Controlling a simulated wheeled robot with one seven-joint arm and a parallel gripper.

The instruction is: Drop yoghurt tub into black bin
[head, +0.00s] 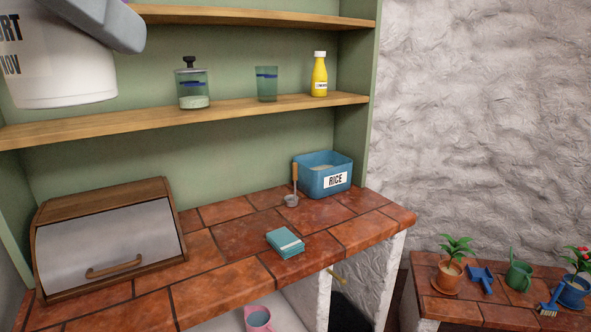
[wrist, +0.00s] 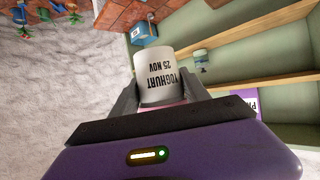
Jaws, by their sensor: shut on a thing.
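The white yoghurt tub (head: 62,82) hangs high at the left of the head view, partly cut off by the frame edge. It also shows in the wrist view (wrist: 158,72), with its label upside down. My gripper (wrist: 157,92) is shut on the tub, with a grey finger on each side. A grey part of my gripper (head: 112,22) covers the tub's upper right in the head view. The tub is held clear of the shelf and counter.
Shelves hold a glass jar (head: 194,87), a tumbler (head: 266,84) and a yellow bottle (head: 319,75). Potted plants stand lower right.

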